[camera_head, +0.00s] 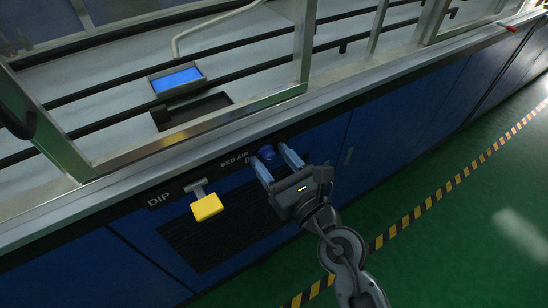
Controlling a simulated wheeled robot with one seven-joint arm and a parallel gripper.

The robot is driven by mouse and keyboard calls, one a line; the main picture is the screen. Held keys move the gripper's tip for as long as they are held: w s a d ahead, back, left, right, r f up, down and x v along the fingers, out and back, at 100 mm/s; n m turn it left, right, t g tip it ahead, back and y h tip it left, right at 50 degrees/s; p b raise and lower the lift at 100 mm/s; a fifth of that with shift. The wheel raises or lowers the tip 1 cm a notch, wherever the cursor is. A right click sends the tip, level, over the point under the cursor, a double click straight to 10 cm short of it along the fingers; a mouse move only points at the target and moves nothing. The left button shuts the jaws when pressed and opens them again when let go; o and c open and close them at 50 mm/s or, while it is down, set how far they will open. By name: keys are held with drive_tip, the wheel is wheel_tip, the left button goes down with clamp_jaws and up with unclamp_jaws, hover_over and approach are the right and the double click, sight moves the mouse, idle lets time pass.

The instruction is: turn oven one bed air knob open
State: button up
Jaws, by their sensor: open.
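The bed air knob (267,153) is a small round blue knob on the dark strip along the front of the blue cabinet. The label "BED AIR" (235,159) is printed to its left, partly cut off by my gripper. My gripper (273,158) is open, its two light blue-grey fingers on either side of the knob. I cannot tell whether the fingers touch it. The turn position of the knob is too small to read.
A yellow handle (207,207) marked "DIP" (159,199) sticks out left of my gripper. A dark louvred vent (215,235) lies below. A metal-framed guard (190,138) runs above. Green floor with a yellow-black stripe (440,203) is clear at right.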

drive_tip(key=shift+a, duration=0.1)
drive_tip(key=shift+c, duration=0.4)
drive_tip(key=c, duration=0.9)
drive_tip(key=shift+m+p, duration=0.3)
drive_tip(key=m+p, duration=0.2)
drive_tip(key=shift+w+r+m, duration=0.1)
drive_tip(key=shift+r+m, duration=0.1)
drive_tip(key=shift+m, duration=0.2)
drive_tip(key=m+p, duration=0.3)
drive_tip(key=m, duration=0.2)
drive_tip(key=shift+f+p, duration=0.1)
drive_tip(key=shift+p, duration=0.2)
drive_tip(key=m+p, duration=0.2)
drive_tip(key=m, duration=0.3)
drive_tip(key=shift+w+f+m+p, duration=0.1)
drive_tip(key=shift+f+m+p, duration=0.1)
drive_tip(key=shift+m+p, duration=1.55)
drive_tip(key=shift+m+b, duration=0.4)
drive_tip(key=shift+m, duration=0.25)
